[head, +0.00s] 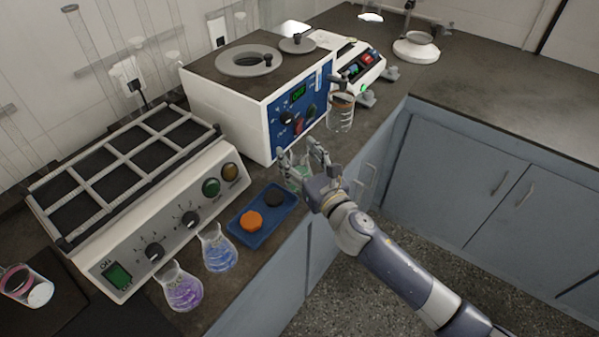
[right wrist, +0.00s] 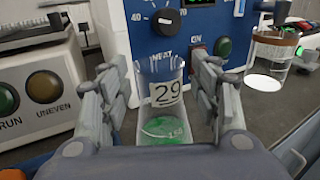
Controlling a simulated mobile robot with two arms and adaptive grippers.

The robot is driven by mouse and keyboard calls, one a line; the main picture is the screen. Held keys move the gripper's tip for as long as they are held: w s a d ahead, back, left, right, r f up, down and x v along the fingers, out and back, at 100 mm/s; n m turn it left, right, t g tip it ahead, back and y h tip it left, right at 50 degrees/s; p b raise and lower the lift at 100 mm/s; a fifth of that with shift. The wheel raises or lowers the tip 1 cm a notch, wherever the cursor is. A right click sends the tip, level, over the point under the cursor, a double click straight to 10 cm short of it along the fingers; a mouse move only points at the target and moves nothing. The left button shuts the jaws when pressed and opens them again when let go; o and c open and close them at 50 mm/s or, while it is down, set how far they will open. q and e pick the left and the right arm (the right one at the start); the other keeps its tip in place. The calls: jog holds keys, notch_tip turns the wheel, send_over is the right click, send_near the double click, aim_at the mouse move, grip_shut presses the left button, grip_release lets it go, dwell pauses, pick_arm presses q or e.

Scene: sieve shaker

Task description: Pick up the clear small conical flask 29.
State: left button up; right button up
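The clear small conical flask 29 (right wrist: 165,118) holds green liquid and has a white label reading 29. In the right wrist view it stands upright between the fingers of my right gripper (right wrist: 163,78), with a narrow gap showing on each side. In the head view my right gripper (head: 302,160) is open at the counter's front, before the blue-fronted heater box, and partly hides the green flask (head: 297,178). My left gripper is not in view.
A blue tray (head: 240,231) with orange and black stoppers lies left of the gripper. Flasks with blue (head: 219,254) and purple (head: 182,290) liquid stand further left. The heater box (head: 262,113) is close behind. A glass beaker (head: 341,115) stands to the right.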

grip_shut()
jog(key=shift+r, duration=0.15)
jog(key=shift+r+p, duration=0.6)
jog(key=shift+r, duration=1.2)
jog(key=s+d+r, duration=0.1)
jog(key=s+d, duration=0.2)
jog(key=s, duration=1.2)
jog(key=r+p, duration=0.4)
jog(key=r, duration=0.1)
jog(key=shift+s+d+r+p, duration=0.1)
jog(key=shift+s+d+p, duration=0.2)
jog(key=shift+p, duration=0.05)
